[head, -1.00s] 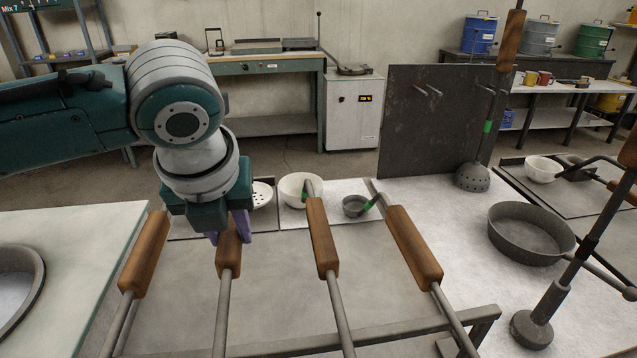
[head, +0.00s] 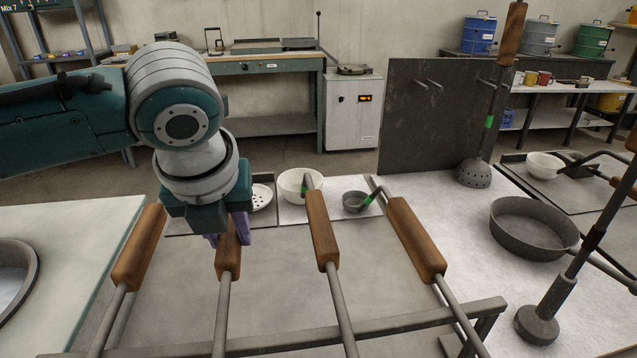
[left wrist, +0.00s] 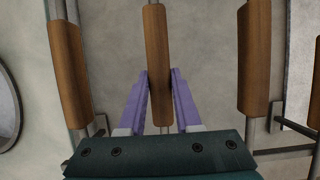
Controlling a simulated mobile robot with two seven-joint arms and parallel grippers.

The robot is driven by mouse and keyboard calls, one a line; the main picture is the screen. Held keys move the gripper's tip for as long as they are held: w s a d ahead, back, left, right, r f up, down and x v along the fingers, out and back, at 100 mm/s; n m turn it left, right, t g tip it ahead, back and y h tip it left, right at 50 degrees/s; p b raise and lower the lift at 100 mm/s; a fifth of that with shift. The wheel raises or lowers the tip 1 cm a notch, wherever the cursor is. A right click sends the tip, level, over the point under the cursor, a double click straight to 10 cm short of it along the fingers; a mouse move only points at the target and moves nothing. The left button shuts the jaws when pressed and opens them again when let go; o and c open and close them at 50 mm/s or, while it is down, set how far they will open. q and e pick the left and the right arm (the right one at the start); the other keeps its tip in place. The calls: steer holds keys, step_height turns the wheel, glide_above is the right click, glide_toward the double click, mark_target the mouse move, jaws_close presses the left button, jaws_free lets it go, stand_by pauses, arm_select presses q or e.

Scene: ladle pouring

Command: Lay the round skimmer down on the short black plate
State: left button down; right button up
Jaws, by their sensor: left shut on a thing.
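My left gripper (head: 230,238) has its purple fingers closed on a brown wooden handle (head: 228,258), second from the left in a row of similar handles. In the left wrist view this handle (left wrist: 157,60) stands between the fingers (left wrist: 158,105), with thin metal rod at both ends. A pale round perforated disc (head: 262,196), like a skimmer head, shows just behind the gripper. My arm partly hides it, and I cannot see whether it joins the held handle. I cannot tell which surface is the short black plate. My right gripper is not in view.
Other handles (head: 323,243) flank the held one closely. A metal bar (head: 390,330) crosses in front. A white bowl (head: 297,190) and small grey ladle cup (head: 354,205) lie behind. A dark upright panel (head: 435,125), perforated ladle (head: 474,175) and grey pan (head: 530,240) are right.

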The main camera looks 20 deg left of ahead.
arm_select(q)
steer(key=shift+w, duration=0.1)
steer(key=c, duration=0.7)
jaws_free()
steer(key=shift+c, duration=0.2)
steer(key=shift+o, duration=1.1)
steer(key=shift+f, duration=0.15)
steer(key=p+v, duration=0.2)
steer(key=v, duration=0.7)
steer(key=shift+r, duration=0.4)
steer(key=shift+d+r, duration=0.1)
steer(key=shift+r, duration=0.15)
step_height(320, 180, up, 7)
steer(key=p, duration=0.9)
